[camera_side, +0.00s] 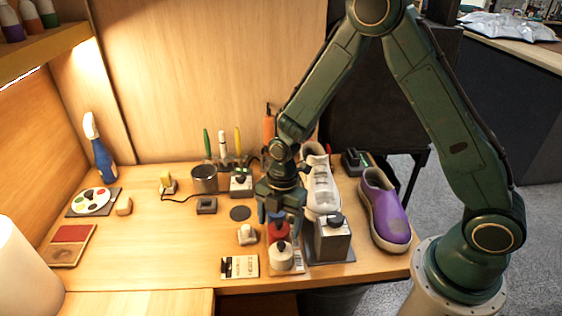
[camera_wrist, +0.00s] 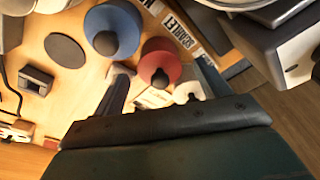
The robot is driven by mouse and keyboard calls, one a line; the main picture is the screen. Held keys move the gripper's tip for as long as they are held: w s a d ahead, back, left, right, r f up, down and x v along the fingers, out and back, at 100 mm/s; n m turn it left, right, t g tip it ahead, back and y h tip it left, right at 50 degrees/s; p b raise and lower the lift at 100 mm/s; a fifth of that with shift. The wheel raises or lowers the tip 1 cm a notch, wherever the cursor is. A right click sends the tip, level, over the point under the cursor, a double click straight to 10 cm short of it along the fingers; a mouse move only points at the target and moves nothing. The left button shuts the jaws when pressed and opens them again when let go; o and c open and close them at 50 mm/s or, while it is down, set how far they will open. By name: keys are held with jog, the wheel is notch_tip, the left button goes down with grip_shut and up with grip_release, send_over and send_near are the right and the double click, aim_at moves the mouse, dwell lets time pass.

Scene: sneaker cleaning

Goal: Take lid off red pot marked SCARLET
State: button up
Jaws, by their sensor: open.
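The red pot (camera_side: 279,232) stands in a row between a blue pot (camera_wrist: 113,25) and a white pot (camera_side: 281,257). In the wrist view the red pot (camera_wrist: 161,60) shows a dark round knob on top, and a label reading SCARLET (camera_wrist: 180,34) lies beside it. The lid is on the pot. My gripper (camera_side: 280,213) points down over the row, its fingers open and nothing between them held. In the wrist view the fingers (camera_wrist: 162,72) lie on either side of the red pot; whether they touch it I cannot tell. In the side view my gripper largely hides the blue pot.
A grey box-shaped container (camera_side: 332,240) with a dark knob stands close right of the pots. A white sneaker (camera_side: 321,185) and a purple shoe (camera_side: 384,210) are behind and right. A small card (camera_side: 240,267) lies front left.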

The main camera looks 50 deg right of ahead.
aim_at(279, 221)
dwell(0.4)
jog(key=c, duration=1)
jog(key=shift+c, duration=0.2)
notch_tip(279, 221, up, 20)
dwell(0.8)
